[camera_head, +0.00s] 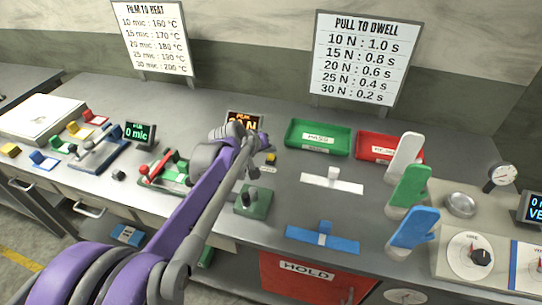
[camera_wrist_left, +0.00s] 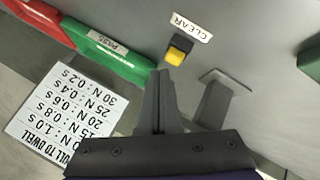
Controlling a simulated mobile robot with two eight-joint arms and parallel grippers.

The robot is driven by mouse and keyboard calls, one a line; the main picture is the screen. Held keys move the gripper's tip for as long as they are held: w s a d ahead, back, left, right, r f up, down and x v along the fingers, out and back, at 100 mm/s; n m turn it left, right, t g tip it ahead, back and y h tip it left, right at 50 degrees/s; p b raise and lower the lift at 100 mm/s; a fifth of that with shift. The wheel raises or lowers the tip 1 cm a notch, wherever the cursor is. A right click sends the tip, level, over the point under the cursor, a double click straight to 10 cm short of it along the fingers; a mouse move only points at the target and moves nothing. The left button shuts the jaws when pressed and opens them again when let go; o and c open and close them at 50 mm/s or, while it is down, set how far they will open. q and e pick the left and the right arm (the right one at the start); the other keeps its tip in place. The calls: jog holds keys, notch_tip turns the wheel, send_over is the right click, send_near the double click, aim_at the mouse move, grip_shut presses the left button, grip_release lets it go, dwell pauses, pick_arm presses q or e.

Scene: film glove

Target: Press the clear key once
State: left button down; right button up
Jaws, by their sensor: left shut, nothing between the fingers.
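The clear key is a small yellow key on a dark base. It shows in the head view (camera_head: 270,157) just right of the end of my left arm, and in the wrist view (camera_wrist_left: 176,56) with its white CLEAR label (camera_wrist_left: 191,26) beside it. My left gripper (camera_wrist_left: 160,73) is shut and empty, its fingertips close to the yellow key in the wrist view. A small gap shows between them there; I cannot tell the height. In the head view my left gripper (camera_head: 257,142) is partly hidden by my arm. My right gripper is not in view.
A display (camera_head: 243,121) stands close behind my left gripper. The green PASS tray (camera_head: 318,151) and a red tray (camera_head: 372,143) lie to the right. A green block with a dark knob (camera_head: 252,205) stands in front. White, green and blue levers stand farther right.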

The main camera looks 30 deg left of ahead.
pick_arm(q)
jog(key=shift+f, duration=0.1)
jog(key=shift+f, duration=0.35)
jog(key=shift+f+b, duration=0.5)
dwell(0.7)
jog(key=shift+r, duration=0.1)
jog(key=shift+r+p, duration=0.7)
jog(key=shift+r, duration=0.1)
jog(key=shift+r, duration=0.15)
notch_tip(320, 180, up, 5)
jog(key=p, duration=0.3)
dwell(0.9)
